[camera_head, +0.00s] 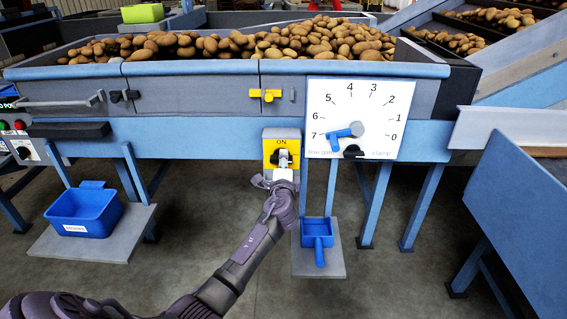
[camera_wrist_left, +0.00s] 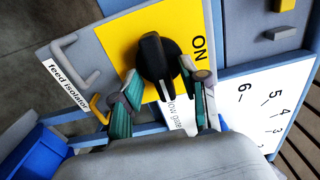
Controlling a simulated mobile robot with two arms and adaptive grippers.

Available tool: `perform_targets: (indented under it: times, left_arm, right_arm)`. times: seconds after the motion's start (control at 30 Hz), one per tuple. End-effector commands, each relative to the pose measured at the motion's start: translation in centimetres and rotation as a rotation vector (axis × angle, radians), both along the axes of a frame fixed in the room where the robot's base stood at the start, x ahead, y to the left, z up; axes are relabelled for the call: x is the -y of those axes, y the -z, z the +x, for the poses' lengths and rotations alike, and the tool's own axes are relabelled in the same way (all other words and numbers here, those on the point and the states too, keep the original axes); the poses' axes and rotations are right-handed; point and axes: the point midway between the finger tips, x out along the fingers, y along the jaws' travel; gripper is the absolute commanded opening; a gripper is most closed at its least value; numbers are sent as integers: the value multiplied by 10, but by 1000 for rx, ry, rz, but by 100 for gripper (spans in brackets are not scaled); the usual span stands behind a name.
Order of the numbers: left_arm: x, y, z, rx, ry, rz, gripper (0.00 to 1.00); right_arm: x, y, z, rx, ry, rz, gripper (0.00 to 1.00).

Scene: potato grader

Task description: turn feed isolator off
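The feed isolator is a yellow plate (camera_head: 269,146) on a grey box below the hopper, with "ON" at its top and a black knob (camera_head: 282,157). In the left wrist view the black knob (camera_wrist_left: 157,58) stands out from the yellow plate (camera_wrist_left: 120,28), and a "feed isolator" label (camera_wrist_left: 66,85) shows at left. My left gripper (camera_head: 283,176) is right in front of the isolator. Its fingers (camera_wrist_left: 158,85) are apart, one on each side of the knob's near end, with a visible gap at the left finger. Whether either touches is unclear. My right gripper is out of view.
A white dial board (camera_head: 394,115) with a blue pointer (camera_head: 343,133) is close at the isolator's right. A yellow handle (camera_head: 266,95) is above. A blue scoop (camera_head: 318,236) and a blue bin (camera_head: 84,212) stand low down. Potatoes (camera_head: 320,37) fill the hopper.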

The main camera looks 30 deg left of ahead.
Motion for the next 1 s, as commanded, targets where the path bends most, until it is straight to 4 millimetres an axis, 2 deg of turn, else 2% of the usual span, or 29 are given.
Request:
perform_targets:
  times: [0.27,0.37,0.73,1.0]
  left_arm:
    - [3,-1,-4,3,1,-1,44]
    - [10,0,-15,3,2,-2,44]
    - [49,0,-80,1,1,-3,44]
    - [62,0,-102,1,0,-1,44]
  right_arm:
    - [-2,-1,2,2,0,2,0]
    - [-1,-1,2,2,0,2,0]
    - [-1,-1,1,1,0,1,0]
    - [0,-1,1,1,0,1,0]
